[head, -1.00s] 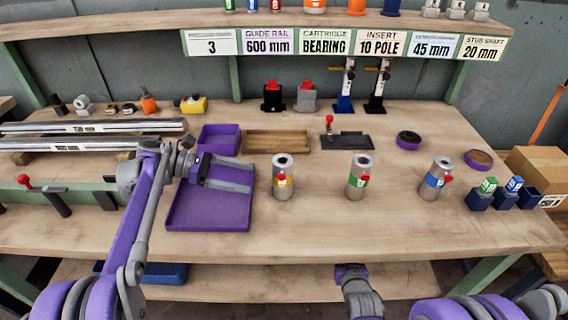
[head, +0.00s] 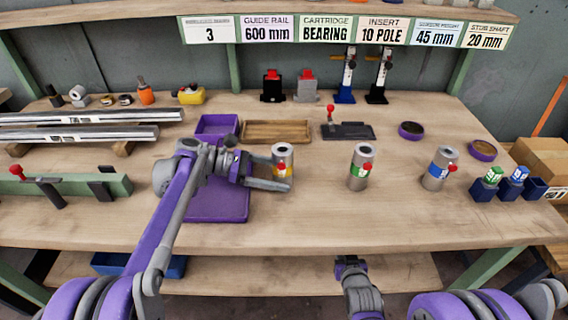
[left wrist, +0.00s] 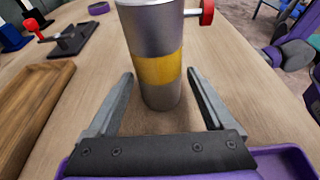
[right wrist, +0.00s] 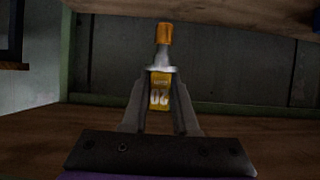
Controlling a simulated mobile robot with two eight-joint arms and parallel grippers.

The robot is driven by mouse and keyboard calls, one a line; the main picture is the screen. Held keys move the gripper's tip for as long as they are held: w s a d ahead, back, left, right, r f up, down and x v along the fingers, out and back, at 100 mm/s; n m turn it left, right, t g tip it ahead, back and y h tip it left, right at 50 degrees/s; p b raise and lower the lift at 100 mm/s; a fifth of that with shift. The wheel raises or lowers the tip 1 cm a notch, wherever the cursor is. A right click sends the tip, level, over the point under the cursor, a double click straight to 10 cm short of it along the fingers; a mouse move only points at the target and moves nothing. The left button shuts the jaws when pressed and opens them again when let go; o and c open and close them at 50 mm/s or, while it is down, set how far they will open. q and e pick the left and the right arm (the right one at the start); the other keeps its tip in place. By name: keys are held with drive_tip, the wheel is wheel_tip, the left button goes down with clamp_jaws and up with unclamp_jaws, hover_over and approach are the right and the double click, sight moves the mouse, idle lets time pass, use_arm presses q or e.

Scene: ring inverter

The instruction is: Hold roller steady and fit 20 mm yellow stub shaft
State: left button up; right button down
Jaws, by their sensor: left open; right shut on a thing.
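The roller with the yellow band (head: 283,164) stands upright on the bench, with a red knob on its side. My left gripper (head: 288,176) is open at the roller. In the left wrist view the roller (left wrist: 157,68) stands between the spread fingers, with a gap on each side. My right gripper (right wrist: 160,82) is shut on the yellow stub shaft (right wrist: 160,92), which has an orange tip, a pale collar and a yellow label with a "20" on it. In the head view the right arm is low at the bench's front edge, and the shaft is hidden there.
Rollers with a green band (head: 361,168) and a blue band (head: 440,170) stand to the right. A purple tray (head: 215,207) lies under my left arm. A wooden tray (head: 277,132) and a dark fixture (head: 347,131) are behind. The front middle of the bench is clear.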

use_arm(q)
drive_tip(key=c, duration=0.9)
idle(0.8)
